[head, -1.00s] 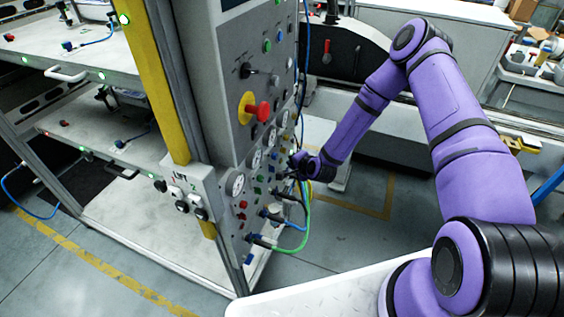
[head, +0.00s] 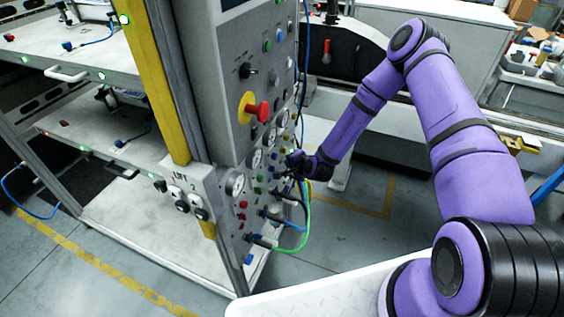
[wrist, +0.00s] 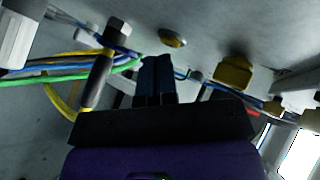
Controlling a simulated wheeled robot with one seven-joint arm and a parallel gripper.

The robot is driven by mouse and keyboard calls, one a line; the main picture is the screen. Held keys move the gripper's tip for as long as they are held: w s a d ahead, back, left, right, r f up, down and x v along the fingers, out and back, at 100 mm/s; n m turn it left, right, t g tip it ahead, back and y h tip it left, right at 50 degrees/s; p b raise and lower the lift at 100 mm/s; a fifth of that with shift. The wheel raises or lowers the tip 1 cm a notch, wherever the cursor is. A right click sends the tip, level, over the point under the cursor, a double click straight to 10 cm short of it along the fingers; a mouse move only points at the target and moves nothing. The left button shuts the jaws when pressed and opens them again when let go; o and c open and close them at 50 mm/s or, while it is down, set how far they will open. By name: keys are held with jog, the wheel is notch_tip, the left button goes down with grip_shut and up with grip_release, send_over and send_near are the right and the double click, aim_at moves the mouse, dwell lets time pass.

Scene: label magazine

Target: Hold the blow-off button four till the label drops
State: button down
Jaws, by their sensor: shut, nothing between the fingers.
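The grey control panel (head: 215,95) stands upright at the middle of the head view, with several gauges, coloured buttons and hose fittings. My gripper (head: 288,162) is at its lower right part, close to the face. In the wrist view my gripper's dark fingers (wrist: 156,62) are together and empty, pointing at the panel surface. A round yellow button (wrist: 173,39) sits just beyond and right of the tips; I cannot tell whether they touch. I cannot read which control is button four. No label can be made out.
Green and blue hoses (head: 303,225) loop from the lower panel. In the wrist view, a dark fitting (wrist: 98,75) stands left of the fingers and a yellow block (wrist: 233,72) right. A red knob (head: 262,112) sticks out above.

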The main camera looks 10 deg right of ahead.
jog(key=shift+w+a+r, duration=0.25)
jog(key=shift+w+a, duration=0.15)
jog(key=shift+a, duration=0.2)
dwell(2.1)
jog(key=shift+s+d, duration=0.1)
jog(key=shift+d, duration=0.1)
jog(key=shift+s+d, duration=0.15)
jog(key=shift+s, duration=0.05)
jog(key=shift+d+f, duration=0.15)
jog(key=shift+s+d, duration=0.15)
jog(key=shift+d, duration=0.05)
jog(key=shift+s+d, duration=0.75)
jog(key=shift+d, duration=0.25)
jog(key=shift+s+d, duration=0.75)
jog(key=shift+d, duration=0.25)
